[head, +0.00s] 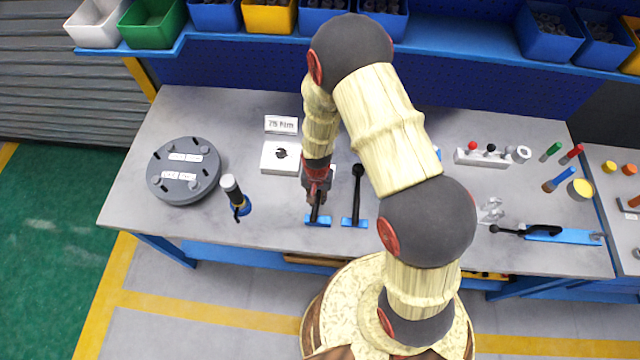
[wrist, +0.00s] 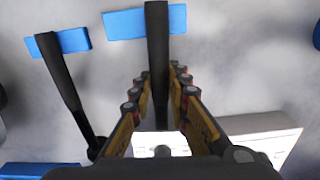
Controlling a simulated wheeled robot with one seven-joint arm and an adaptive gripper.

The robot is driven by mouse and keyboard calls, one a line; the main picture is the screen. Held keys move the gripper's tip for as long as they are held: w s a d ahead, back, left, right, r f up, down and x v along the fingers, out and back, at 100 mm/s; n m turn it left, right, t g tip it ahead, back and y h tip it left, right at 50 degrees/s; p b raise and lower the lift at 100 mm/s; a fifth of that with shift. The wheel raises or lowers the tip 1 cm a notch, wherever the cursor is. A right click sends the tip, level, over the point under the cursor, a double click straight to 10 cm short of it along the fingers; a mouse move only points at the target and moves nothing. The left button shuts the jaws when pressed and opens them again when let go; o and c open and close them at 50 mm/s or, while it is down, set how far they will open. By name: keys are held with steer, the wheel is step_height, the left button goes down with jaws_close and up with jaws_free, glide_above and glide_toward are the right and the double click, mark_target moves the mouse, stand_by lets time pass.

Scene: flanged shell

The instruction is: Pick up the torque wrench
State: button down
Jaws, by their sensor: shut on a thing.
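A black torque wrench (wrist: 158,60) runs between the two fingers of my gripper (wrist: 160,100) in the wrist view. In the head view its handle end (head: 317,212) shows below my gripper (head: 317,195), over a blue rest (head: 318,223). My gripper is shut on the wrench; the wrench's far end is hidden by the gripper. I cannot tell whether the wrench touches the rest. A second black wrench (head: 358,185) lies to the right in the head view, across another blue rest (head: 354,222); it shows at the left in the wrist view (wrist: 65,85).
A white box (head: 280,157) with a "75 Nm" sign (head: 281,125) stands behind my gripper. A round grey flange (head: 184,171) and an upright blue-collared tool (head: 233,192) are left. Another black tool with a blue bar (head: 560,235) lies right. Bins line the back shelf.

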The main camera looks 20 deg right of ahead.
steer(key=shift+w+r, duration=0.1)
steer(key=shift+r, duration=0.05)
steer(key=shift+r, duration=0.3)
step_height(320, 180, up, 2)
steer(key=shift+r, duration=0.2)
steer(key=s+d+r, duration=0.1)
steer(key=s+r, duration=0.8)
steer(key=s, duration=0.5)
steer(key=shift+d+r, duration=0.15)
steer(key=shift+r, duration=0.25)
